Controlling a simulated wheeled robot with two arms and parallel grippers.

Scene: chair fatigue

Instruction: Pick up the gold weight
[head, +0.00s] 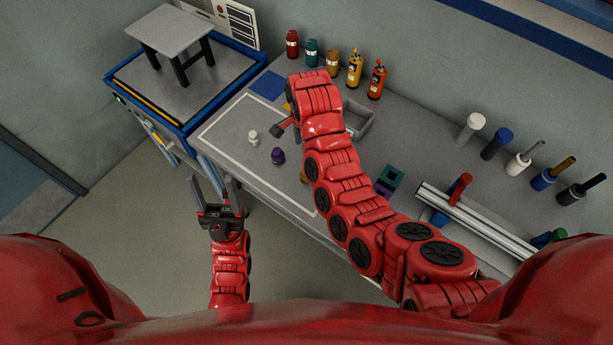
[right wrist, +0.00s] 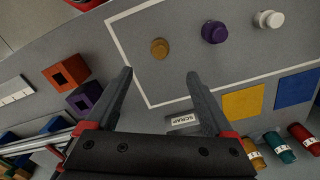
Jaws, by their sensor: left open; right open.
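The gold weight (right wrist: 160,48) is a small round knobbed piece on the grey worktop in the right wrist view, inside a white outlined area. In the head view its edge (head: 303,177) shows beside my right arm, which hides most of it. A purple weight (right wrist: 215,32) and a white weight (right wrist: 268,19) stand in a row with it. My right gripper (right wrist: 158,75) is open and empty, with its fingers pointing toward the gold weight and apart from it. My left gripper (head: 213,187) is open and empty, in front of the bench's near edge.
A grey scrap tray (head: 357,119) sits behind my right arm. Several bottles (head: 355,69) line the back. Blue (right wrist: 296,88) and yellow (right wrist: 243,101) squares lie on the worktop. Coloured blocks (right wrist: 66,72) and a metal rail (head: 475,222) lie to one side. A small grey stand (head: 170,32) is at the left.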

